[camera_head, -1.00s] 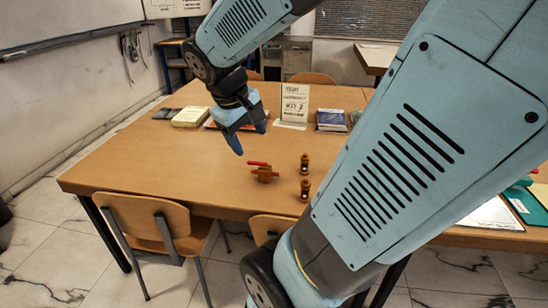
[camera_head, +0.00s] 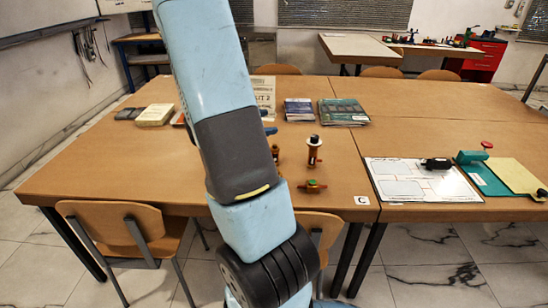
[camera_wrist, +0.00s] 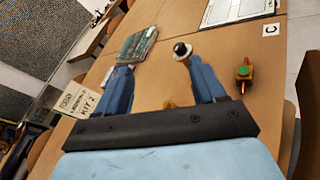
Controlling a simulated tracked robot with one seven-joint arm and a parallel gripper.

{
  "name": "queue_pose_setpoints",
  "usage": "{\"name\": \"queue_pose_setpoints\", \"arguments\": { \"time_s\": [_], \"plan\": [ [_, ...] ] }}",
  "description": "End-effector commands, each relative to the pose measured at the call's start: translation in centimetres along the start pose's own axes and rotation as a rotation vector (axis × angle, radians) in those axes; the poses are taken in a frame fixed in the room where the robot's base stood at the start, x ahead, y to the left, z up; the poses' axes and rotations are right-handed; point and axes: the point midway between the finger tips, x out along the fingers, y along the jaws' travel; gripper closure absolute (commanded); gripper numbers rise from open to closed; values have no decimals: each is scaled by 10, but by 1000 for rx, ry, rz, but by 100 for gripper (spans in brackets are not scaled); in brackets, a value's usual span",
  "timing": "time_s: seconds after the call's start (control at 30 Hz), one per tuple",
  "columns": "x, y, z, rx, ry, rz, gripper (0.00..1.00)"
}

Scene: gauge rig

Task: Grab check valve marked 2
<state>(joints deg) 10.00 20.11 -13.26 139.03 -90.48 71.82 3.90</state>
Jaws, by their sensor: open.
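Several brass fittings stand on the table, and no number is legible on them. A tall one (camera_head: 314,150) has a white collar and black top; its round top (camera_wrist: 182,50) shows beside the right finger in the wrist view. A shorter brass fitting (camera_head: 275,153) is partly behind my arm. A low orange fitting with a green top (camera_head: 312,186) lies nearer the front edge; it also shows in the wrist view (camera_wrist: 243,72). My gripper (camera_wrist: 158,63) is open and empty above the table, mostly hidden by my arm in the head view. A brass piece (camera_wrist: 170,104) shows between its fingers.
A whiteboard sheet (camera_head: 420,180), a black item (camera_head: 437,163) and folders (camera_head: 510,174) lie right. A C label (camera_head: 361,200) marks the table. Chairs (camera_head: 130,235) stand in front.

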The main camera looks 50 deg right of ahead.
Motion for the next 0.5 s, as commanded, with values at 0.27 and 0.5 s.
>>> {"name": "queue_pose_setpoints", "arguments": {
  "time_s": [0.27, 0.5],
  "plan": [
    [43, 16, -58, -272, -101, 214, 31],
    [63, 20, -101, -433, -126, 358, 31]
  ]
}}
